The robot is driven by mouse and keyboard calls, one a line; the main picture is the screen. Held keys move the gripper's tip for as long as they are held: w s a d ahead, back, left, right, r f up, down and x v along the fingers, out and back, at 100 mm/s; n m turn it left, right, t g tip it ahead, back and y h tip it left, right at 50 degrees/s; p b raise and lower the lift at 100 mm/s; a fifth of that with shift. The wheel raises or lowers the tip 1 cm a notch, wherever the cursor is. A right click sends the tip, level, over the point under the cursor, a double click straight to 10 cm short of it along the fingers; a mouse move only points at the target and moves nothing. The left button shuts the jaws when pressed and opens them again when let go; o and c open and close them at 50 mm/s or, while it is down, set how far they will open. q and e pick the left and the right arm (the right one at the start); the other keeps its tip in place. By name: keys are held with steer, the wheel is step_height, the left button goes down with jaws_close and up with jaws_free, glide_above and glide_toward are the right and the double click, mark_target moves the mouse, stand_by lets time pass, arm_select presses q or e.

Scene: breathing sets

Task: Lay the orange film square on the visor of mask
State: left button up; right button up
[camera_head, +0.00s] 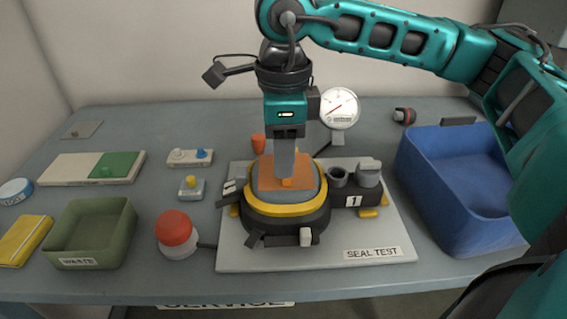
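The orange film square (266,180) is over the grey visor of the mask (296,199), which has a yellow band and a black rim and lies on the white seal test board (235,255). I cannot tell whether the film touches the visor all over. My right gripper (286,178) points straight down, its fingertips at the small orange tab on the film. The fingers look shut on that tab, one hiding the other and part of the film. My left gripper is not in view.
A round gauge (340,108) and the grey-black module marked 1 (353,199) stand beside the mask. A blue bin (430,185) is at right. A red button (174,228), a green waste tray (120,240) and a green-white board (70,168) are at left.

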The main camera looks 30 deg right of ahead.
step_height(320, 180, up, 9)
steer(key=shift+p, duration=0.4)
steer(key=shift+f, duration=0.15)
